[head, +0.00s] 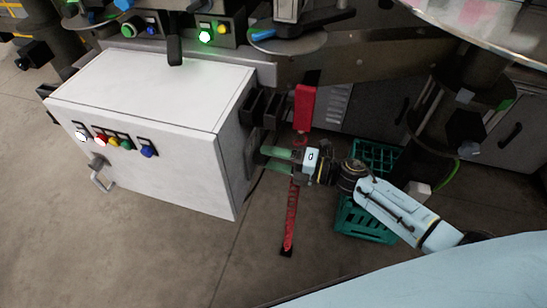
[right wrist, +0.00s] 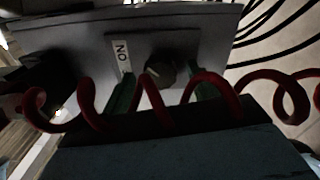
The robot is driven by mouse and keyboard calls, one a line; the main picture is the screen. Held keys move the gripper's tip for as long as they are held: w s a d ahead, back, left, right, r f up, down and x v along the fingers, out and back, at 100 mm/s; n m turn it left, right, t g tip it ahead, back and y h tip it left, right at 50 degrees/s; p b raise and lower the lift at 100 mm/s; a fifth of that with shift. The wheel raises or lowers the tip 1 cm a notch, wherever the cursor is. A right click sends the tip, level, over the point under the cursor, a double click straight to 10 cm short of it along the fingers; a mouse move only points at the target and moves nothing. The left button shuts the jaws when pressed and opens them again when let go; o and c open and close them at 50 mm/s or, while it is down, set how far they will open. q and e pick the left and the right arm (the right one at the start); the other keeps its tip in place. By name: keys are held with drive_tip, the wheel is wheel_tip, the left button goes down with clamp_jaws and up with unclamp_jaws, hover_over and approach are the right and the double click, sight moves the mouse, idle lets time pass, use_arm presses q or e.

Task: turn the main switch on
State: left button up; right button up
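The main switch is a dark round knob (right wrist: 160,74) on a grey plate in the right wrist view, with a white "ON" label (right wrist: 122,56) left of it. In the head view, its plate (head: 250,157) is on the right side of the white cabinet (head: 150,120). My right gripper (head: 268,160) has pale green fingers pointing at that side. In the right wrist view its fingers (right wrist: 163,92) are apart, one on each side of the knob. I cannot tell if they touch it. My left gripper is not in view.
A red coiled cable (right wrist: 150,95) crosses in front of the right wrist camera. A red strap-like piece (head: 291,215) hangs behind my right gripper. A green crate (head: 365,222) stands on the floor behind my right arm. Coloured buttons (head: 113,142) sit on the cabinet's front.

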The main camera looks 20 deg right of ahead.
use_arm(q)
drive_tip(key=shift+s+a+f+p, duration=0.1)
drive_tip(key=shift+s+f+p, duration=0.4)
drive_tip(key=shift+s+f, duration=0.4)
use_arm(e)
drive_tip(key=v, duration=1.3)
drive_tip(key=shift+d, duration=0.2)
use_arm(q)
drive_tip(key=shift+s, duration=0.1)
use_arm(e)
drive_tip(key=shift+s, duration=0.15)
